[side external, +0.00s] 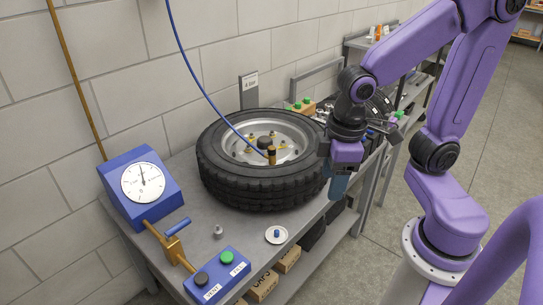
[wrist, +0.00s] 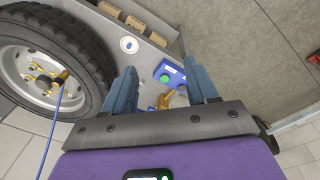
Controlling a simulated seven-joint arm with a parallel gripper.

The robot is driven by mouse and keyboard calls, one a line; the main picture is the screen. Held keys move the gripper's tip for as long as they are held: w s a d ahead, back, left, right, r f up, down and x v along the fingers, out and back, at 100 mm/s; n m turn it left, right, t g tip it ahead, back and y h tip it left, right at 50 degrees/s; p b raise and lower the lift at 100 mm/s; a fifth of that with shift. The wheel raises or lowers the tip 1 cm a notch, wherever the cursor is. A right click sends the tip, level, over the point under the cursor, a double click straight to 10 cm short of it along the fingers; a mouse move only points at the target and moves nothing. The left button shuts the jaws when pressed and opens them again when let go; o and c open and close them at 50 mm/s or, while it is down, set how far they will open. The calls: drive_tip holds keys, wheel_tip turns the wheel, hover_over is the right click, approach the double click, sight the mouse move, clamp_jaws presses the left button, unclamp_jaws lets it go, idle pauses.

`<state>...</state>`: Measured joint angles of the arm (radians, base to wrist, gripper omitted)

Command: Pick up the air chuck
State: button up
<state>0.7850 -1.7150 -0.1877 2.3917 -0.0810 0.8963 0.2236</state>
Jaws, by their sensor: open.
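The air chuck (side external: 271,156), a small brass and black fitting at the end of a blue hose, sits at the wheel's hub area, over the rim of the tyre (side external: 230,180) lying flat on the bench. In the wrist view the chuck (wrist: 62,76) shows at the left, with the blue hose running down from it. My gripper (side external: 338,187) is to the right of the tyre, pointing down near the bench's front edge. In the wrist view my gripper (wrist: 160,70) has its fingers spread, with nothing between them. Whether the chuck sits on a valve is too small to tell.
A blue gauge box (side external: 143,190) stands at the bench's left, with a brass valve (side external: 174,247) and a blue control box (side external: 217,275) in front. A white dish (side external: 276,236) and small grey cap (side external: 218,231) lie on the bench (side external: 245,225). The blue hose (side external: 190,70) hangs across the tyre.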

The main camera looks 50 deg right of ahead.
drive_tip(key=w+m, duration=0.5)
drive_tip(key=w, duration=0.4)
drive_tip(key=m+t+h, duration=0.1)
drive_tip(key=m+h, duration=0.3)
drive_tip(key=m, duration=1.1)
approach(271, 148)
drive_tip(key=x, duration=0.5)
drive_tip(key=shift+d, duration=0.3)
drive_tip(key=shift+a+x, duration=0.15)
drive_tip(key=shift+x, duration=1.35)
drive_tip(key=shift+a+x, duration=0.1)
drive_tip(key=shift+x, duration=1.4)
drive_tip(key=shift+s, duration=0.1)
clamp_jaws()
